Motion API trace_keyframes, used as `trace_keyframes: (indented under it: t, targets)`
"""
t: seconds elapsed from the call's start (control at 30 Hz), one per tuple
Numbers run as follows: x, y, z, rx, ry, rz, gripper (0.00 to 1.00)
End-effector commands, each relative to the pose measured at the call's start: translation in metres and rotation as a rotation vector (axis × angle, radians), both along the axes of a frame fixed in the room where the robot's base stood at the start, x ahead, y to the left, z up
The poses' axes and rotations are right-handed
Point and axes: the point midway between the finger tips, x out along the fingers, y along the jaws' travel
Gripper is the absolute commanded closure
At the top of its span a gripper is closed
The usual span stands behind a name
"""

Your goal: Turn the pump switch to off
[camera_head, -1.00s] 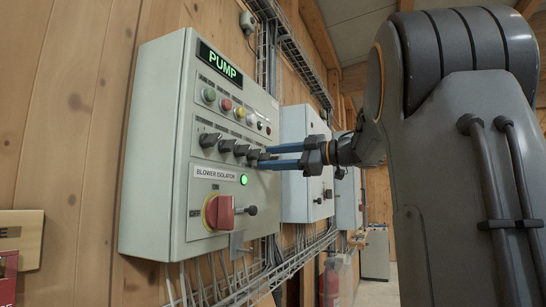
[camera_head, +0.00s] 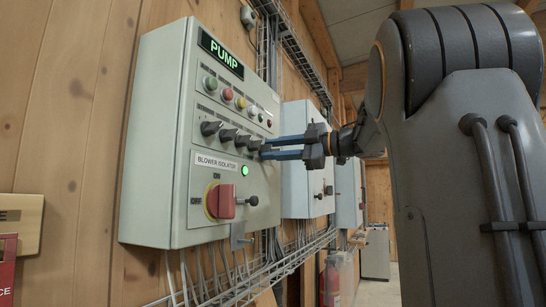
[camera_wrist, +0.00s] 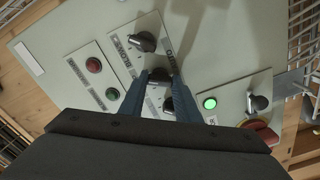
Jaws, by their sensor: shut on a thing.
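The grey panel (camera_head: 155,130) on the left wall has a lit PUMP sign (camera_head: 222,53) at its top. A row of several black switch knobs (camera_head: 228,134) runs across its middle.
Below the row are the BLOWER ISOLATOR label, a lit green lamp (camera_head: 245,170), a red isolator handle (camera_head: 222,201) and a black knob (camera_head: 251,200). Coloured buttons (camera_head: 227,94) sit above the row. Wire trays and more cabinets (camera_head: 304,170) line the wall beyond.

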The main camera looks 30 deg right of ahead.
Motion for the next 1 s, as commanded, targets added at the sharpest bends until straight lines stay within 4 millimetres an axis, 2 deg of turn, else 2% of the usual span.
trace_keyframes:
  t: [0.5, 1.0]
  targets:
    - [0.0005, 0.0000, -0.0025, -0.318, -0.248, 0.000, 0.93]
    - [0.0000, 0.0002, -0.0010, -0.426, -0.332, 0.002, 0.93]
